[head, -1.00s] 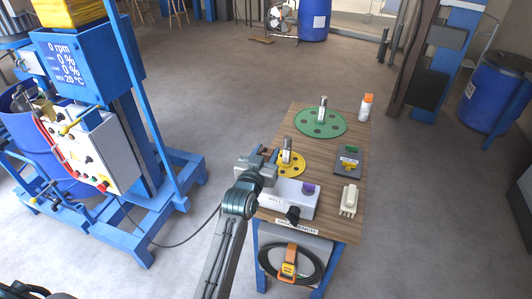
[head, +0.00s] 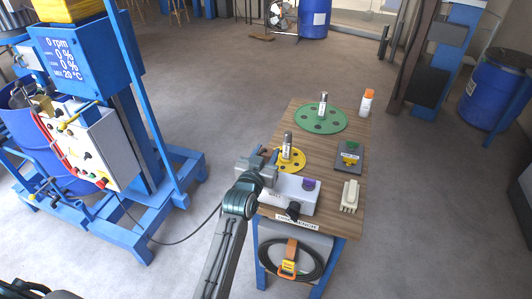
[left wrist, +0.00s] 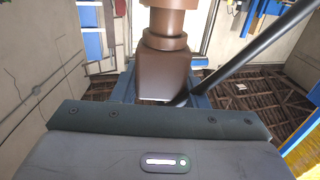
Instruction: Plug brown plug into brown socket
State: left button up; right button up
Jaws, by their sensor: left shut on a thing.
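The brown plug (left wrist: 165,72) stands large and upright in the left wrist view, between the jaws of my left gripper (left wrist: 160,92). My left gripper (head: 266,155) is shut on it. In the head view the gripper is above the left edge of the wooden table, beside the grey-white box (head: 283,189); the plug is only a small brown spot there. The box carries a purple connector (head: 309,185) on top and a black one (head: 292,210) at its front. I cannot make out a brown socket. My right gripper is not in view.
The table (head: 285,222) holds a yellow disc (head: 298,162), a green disc (head: 338,120), a dark switch box (head: 349,161), a cream block (head: 349,196) and an orange-capped bottle (head: 366,103). A coiled cable (head: 268,258) hangs in front. The blue mixer (head: 140,165) stands left, with floor between.

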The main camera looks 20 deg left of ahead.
pick_arm(q)
jog(key=shift+f+b, duration=0.55)
jog(key=shift+f, duration=0.5)
jog(key=o, duration=1.1)
jog(key=shift+o, duration=0.2)
jog(key=shift+s, duration=0.15)
jog(key=s+b, duration=0.3)
jog(key=s, duration=0.7)
jog(key=shift+s+a, duration=0.15)
jog(key=shift+s, duration=0.1)
